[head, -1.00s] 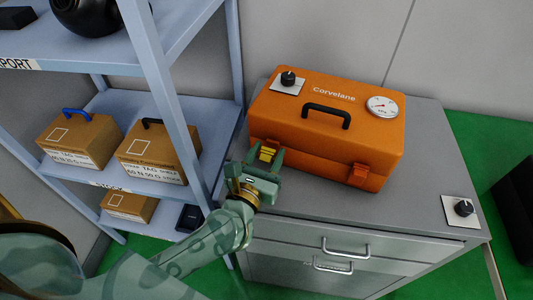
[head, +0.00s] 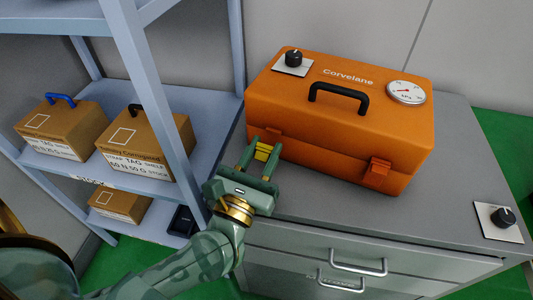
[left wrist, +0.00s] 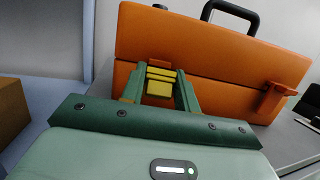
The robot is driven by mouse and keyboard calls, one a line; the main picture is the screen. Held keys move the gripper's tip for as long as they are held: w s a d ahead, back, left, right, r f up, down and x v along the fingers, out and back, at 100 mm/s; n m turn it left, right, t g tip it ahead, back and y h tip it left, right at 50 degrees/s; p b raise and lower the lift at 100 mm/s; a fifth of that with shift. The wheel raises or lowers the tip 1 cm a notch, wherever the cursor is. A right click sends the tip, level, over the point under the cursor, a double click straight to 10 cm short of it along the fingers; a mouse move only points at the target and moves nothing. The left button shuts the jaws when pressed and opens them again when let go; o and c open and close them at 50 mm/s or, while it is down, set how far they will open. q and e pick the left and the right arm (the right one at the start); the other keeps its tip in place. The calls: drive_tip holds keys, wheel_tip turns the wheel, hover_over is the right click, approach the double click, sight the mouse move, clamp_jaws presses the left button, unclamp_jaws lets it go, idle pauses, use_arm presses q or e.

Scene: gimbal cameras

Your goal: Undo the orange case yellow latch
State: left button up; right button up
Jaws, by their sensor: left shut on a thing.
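The orange case (head: 335,125) stands closed on the grey cabinet, its front facing me. The yellow latch (head: 263,151) is at the left of its front, near the lid seam. My left gripper (head: 265,153) is shut on the yellow latch, a finger on either side. The left wrist view shows the yellow latch (left wrist: 160,82) between the green fingertips of my left gripper (left wrist: 161,85). I cannot tell whether the latch is still fastened. An orange latch (head: 376,172) is at the right of the case front. My right gripper is not in view.
A black handle (head: 338,97), a knob (head: 293,58) and a gauge (head: 406,92) are on the lid. The grey cabinet (head: 440,215) carries another knob plate (head: 498,222). A blue-grey shelf (head: 160,100) with boxes stands close on the left.

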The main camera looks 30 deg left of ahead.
use_arm(q)
drive_tip(key=o, duration=0.9)
drive_tip(key=shift+c, duration=0.2)
drive_tip(key=shift+s, duration=0.15)
drive_tip(key=shift+s+f, duration=0.2)
drive_tip(key=shift+s, duration=0.1)
drive_tip(key=v, duration=1.5)
drive_tip(key=shift+s, duration=0.25)
